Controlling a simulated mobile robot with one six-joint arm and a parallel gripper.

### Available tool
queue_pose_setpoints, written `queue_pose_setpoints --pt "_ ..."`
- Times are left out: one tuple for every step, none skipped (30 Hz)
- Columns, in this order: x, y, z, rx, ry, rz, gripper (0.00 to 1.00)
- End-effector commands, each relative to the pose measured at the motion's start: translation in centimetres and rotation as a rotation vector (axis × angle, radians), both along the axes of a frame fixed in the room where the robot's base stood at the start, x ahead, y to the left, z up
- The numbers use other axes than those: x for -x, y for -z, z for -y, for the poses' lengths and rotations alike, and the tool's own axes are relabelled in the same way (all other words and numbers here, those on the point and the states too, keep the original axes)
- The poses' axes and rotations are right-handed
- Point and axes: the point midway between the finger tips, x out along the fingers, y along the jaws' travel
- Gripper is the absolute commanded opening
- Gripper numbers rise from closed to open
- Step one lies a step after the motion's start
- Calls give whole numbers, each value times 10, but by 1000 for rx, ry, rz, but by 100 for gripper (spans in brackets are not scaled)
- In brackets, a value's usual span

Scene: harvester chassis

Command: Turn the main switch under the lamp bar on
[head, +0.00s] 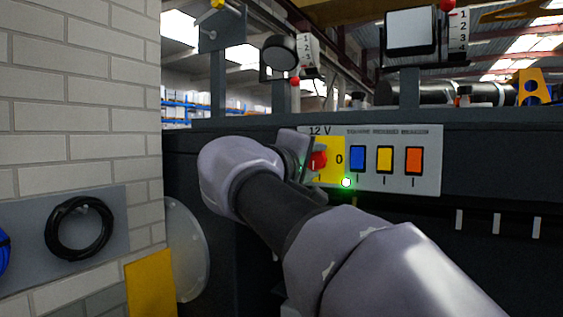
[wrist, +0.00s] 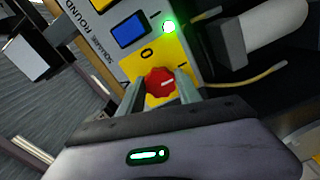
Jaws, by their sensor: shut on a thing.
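The main switch is a red knob (head: 319,161) on a yellow plate (head: 339,147) at the left of the grey panel, under the lamps. In the wrist view the red knob (wrist: 158,86) sits between the two fingers of my gripper (wrist: 161,88), which is shut on it. The knob's white mark points away from the "0" on the plate, roughly toward the "I" mark. A small green light (head: 346,182) glows beside the switch; it also shows in the wrist view (wrist: 169,27). My gripper hides part of the knob in the head view.
Blue (head: 357,159), yellow (head: 385,160) and orange (head: 414,160) rocker switches sit right of the knob. A round lamp (head: 280,52) and a square lamp (head: 411,31) stand above. A brick wall (head: 80,100) with a black cable coil (head: 78,228) is at the left.

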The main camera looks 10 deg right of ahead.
Motion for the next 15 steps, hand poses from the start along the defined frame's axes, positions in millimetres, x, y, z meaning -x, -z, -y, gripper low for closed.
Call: queue_pose_setpoints --pt "0 1 0 -2 1 0 0" --pt "0 1 0 -2 1 0 0" --pt "0 1 0 -2 1 0 0" --pt "0 1 0 -2 1 0 42" --pt "0 1 0 -2 1 0 48" --pt "0 1 0 -2 1 0 56" --pt "0 0 0 -2 1 0 62" --pt "0 0 0 -2 1 0 62" --pt "0 0 0 -1 0 0 62" --pt "0 0 0 -1 0 -1 62" --pt "0 0 0 -1 0 -1 62" --pt "0 0 0 -1 0 -1 62" --pt "0 0 0 0 0 0 62" --pt "0 0 0 0 0 0 62" --pt "0 0 0 0 0 0 62"
